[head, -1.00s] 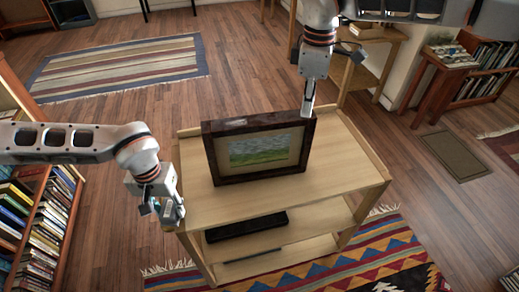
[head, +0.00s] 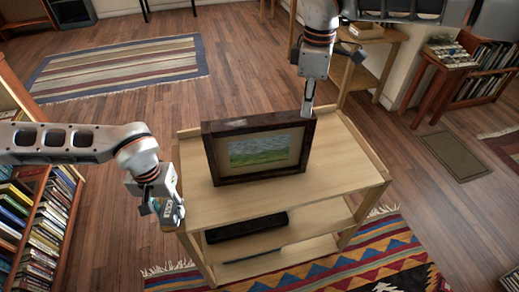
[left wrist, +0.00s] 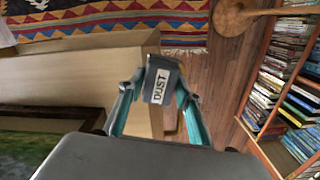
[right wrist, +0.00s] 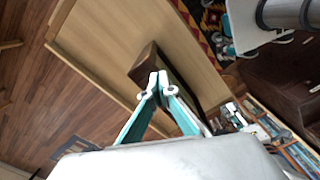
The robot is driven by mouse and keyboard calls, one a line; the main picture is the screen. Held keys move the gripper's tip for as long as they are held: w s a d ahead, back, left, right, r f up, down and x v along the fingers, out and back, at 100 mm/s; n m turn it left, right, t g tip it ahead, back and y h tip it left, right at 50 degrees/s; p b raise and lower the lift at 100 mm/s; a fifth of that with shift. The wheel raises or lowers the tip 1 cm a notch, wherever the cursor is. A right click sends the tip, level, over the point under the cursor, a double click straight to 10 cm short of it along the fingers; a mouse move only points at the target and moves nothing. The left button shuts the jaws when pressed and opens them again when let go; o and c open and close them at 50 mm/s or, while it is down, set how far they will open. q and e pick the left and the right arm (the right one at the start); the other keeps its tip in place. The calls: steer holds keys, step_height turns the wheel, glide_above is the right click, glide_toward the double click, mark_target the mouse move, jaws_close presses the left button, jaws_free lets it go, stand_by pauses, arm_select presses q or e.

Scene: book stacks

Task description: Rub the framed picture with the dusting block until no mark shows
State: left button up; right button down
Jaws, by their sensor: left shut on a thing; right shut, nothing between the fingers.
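The framed picture (head: 262,150), a green landscape in a dark wooden frame, stands upright on the pale wooden cart's top (head: 335,180). I cannot make out any mark on it at this size. Its dark frame shows at the lower left in the left wrist view (left wrist: 60,118) and behind the fingers in the right wrist view (right wrist: 148,66). My left gripper (head: 172,212) is shut on the grey dusting block (left wrist: 163,82), labelled DUST, off the cart's left side and apart from the picture. My right gripper (head: 308,108) is shut and empty at the frame's upper right corner; contact is unclear.
A black flat box (head: 246,227) lies on the cart's middle shelf. The cart has raised side rails. A bookshelf (head: 45,220) stands at the left, close to my left arm. A patterned rug (head: 380,265) lies in front. The cart top before the picture is clear.

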arm_select(q)
steer(key=shift+f+b, duration=0.75)
arm_select(e)
steer(key=shift+f, duration=0.8)
arm_select(q)
steer(key=shift+r, duration=0.1)
arm_select(e)
steer(key=shift+r, duration=0.15)
